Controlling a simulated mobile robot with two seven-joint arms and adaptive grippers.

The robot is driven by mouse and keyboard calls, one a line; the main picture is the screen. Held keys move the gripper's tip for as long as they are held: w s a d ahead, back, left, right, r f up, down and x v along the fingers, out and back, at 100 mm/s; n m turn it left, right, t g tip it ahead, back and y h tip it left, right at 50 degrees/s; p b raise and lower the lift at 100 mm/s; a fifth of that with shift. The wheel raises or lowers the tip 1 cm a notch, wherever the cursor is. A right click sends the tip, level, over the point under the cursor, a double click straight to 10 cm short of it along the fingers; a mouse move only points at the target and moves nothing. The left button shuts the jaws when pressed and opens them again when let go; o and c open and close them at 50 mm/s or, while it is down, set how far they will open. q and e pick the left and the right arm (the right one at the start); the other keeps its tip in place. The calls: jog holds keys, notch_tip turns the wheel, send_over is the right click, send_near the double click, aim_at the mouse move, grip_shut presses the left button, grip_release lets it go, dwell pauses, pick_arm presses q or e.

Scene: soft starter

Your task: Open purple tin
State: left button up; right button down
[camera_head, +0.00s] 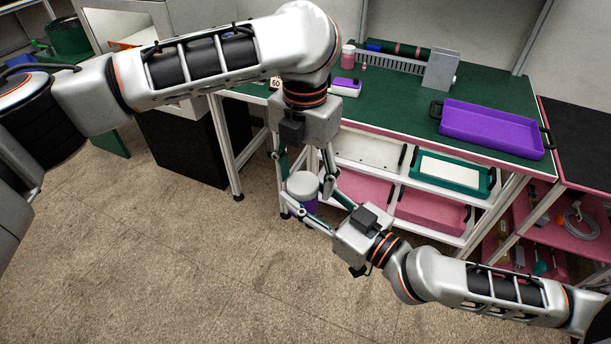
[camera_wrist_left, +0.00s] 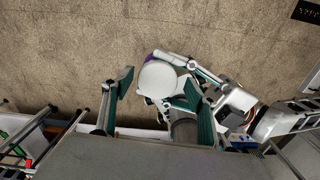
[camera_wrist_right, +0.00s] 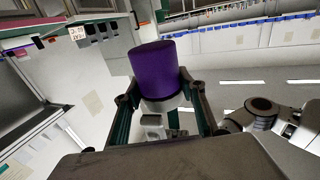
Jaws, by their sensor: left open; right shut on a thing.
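The purple tin (camera_head: 304,204) with its white lid (camera_head: 302,184) is held in the air in front of the workbench. My right gripper (camera_head: 311,207) is shut on the tin, which also shows in the right wrist view (camera_wrist_right: 157,72). My left gripper (camera_head: 303,172) is open and points down from above, with its fingers around the lid area. In the left wrist view the white lid (camera_wrist_left: 158,78) lies between the open green fingers, nearer the right one. I cannot tell whether a finger touches the lid.
The green workbench (camera_head: 390,105) behind holds a purple tray (camera_head: 490,128), a grey rack plate (camera_head: 441,70) and a small purple-and-white box (camera_head: 346,86). Shelves below hold pink bins (camera_head: 430,211) and a teal tray (camera_head: 452,172). The floor in front is clear.

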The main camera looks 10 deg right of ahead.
pick_arm(q)
notch_tip(320, 180, up, 4)
jog(key=shift+r, duration=0.15)
jog(key=shift+c, duration=0.3)
notch_tip(320, 180, up, 2)
jog(key=shift+a+r+m, duration=0.1)
jog(key=shift+r+m, duration=0.1)
jog(key=shift+m, duration=0.9)
jog(key=shift+s+r+m, duration=0.1)
jog(key=shift+r+m, duration=0.25)
jog(key=shift+m, duration=0.05)
jog(key=shift+a, duration=0.1)
jog(key=shift+f, duration=3.85)
jog(key=c, duration=1.2)
jog(key=shift+n, duration=1.5)
